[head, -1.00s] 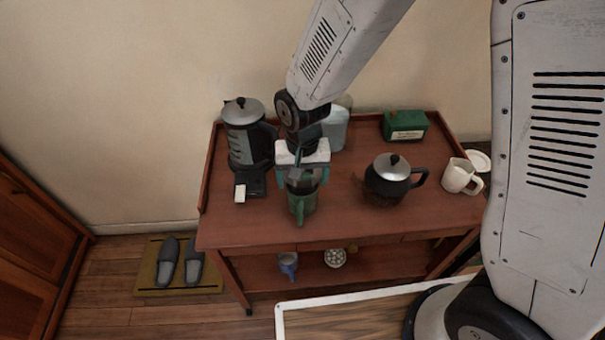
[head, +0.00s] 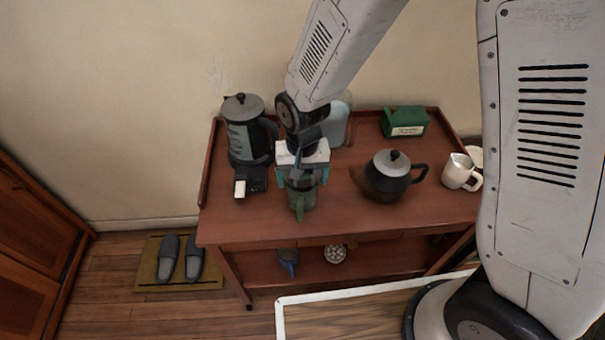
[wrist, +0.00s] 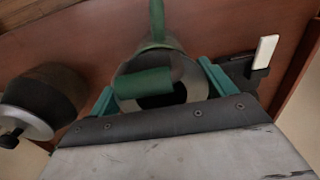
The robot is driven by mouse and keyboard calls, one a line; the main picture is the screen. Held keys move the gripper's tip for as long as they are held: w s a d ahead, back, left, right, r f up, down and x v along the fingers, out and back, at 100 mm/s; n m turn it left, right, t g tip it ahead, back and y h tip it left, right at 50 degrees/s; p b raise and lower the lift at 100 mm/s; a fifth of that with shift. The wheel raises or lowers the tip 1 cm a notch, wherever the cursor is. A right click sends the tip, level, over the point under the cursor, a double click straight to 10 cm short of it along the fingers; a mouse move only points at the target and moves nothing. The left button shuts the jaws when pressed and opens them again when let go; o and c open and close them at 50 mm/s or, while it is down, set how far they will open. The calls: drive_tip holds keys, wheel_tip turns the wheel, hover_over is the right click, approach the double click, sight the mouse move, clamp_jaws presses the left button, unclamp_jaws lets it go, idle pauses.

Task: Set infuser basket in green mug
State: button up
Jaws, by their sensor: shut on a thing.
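The green mug (head: 301,204) stands on the cart top, directly below my gripper (head: 302,182). Its handle points toward the front of the cart. In the wrist view the mug's green handle (wrist: 157,20) shows at the top. The infuser basket (wrist: 188,77) shows there as a grey round shape with a dark opening and a green piece across it. It sits between the two teal fingers of my gripper, which is shut on it. The basket lines up with the mug's mouth. I cannot tell how deep it is in the mug.
A black kettle (head: 388,180) stands to the right, with a white pitcher (head: 459,171) beyond it. A French press (head: 247,135) and a small black device (head: 251,181) are at left. A green box (head: 404,121) is at the back. The cart's front edge (head: 345,229) is clear.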

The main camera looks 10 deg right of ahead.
drive_tip(key=shift+f, duration=1.2)
drive_tip(key=o, duration=0.9)
drive_tip(key=shift+r, duration=4)
